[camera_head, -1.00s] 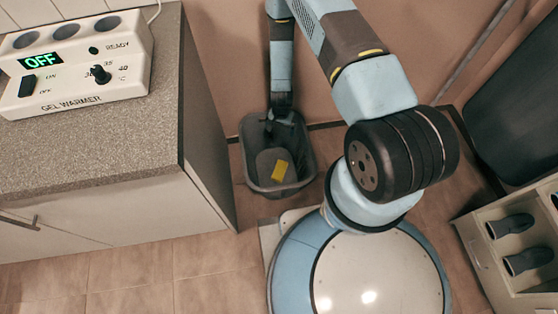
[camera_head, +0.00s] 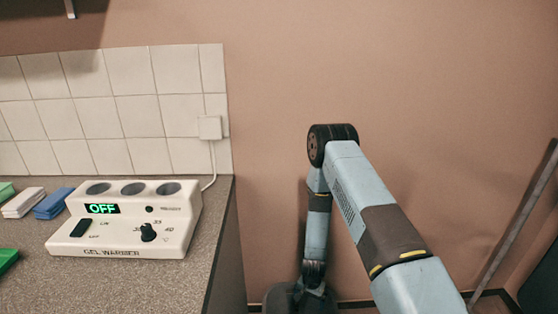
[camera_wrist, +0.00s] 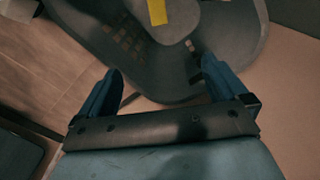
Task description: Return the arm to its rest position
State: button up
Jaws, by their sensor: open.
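My arm reaches out from the lower right in the head view, bends at a black joint and hangs down beside the brown wall.
A counter (camera_head: 205,230) at the left holds a white gel warmer (camera_head: 125,225) whose display reads OFF. Blue (camera_head: 53,203), white (camera_head: 22,202) and green items lie at its left. The brown wall (camera_head: 440,110) stands close behind my arm.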

jog(key=w+r+n+t, duration=0.1)
jog(key=w+r, duration=0.2)
jog(key=r, duration=0.8)
jog(key=w+d+r+y, duration=0.1)
jog(key=w+r, duration=0.1)
jog(key=r, duration=1)
jog(key=w+r+n+t, duration=0.1)
jog(key=w+r, duration=0.2)
jog(key=r, duration=0.8)
jog(key=s+d+r+n+t, duration=0.1)
jog(key=s+d+r, duration=0.1)
jog(key=s+r, duration=0.5)
jog(key=s+d+r+n, duration=0.1)
jog(key=s+d+r, duration=0.15)
jog(key=r, duration=0.95)
jog(key=s+d+r+n+t, duration=0.1)
jog(key=s+r, duration=0.4)
jog(key=r, duration=0.4)
jog(key=s+d+r, duration=0.1)
jog(key=s+r, duration=0.3)
jog(key=s, duration=0.4)
jog(key=s+d+r+t+h, duration=0.1)
jog(key=s+r, duration=0.3)
jog(key=s, duration=0.5)
jog(key=shift+s+d+r+n+t, duration=0.2)
jog(key=shift+d+n+t, duration=0.15)
jog(key=shift+d, duration=0.4)
jog(key=shift+c, duration=0.4)
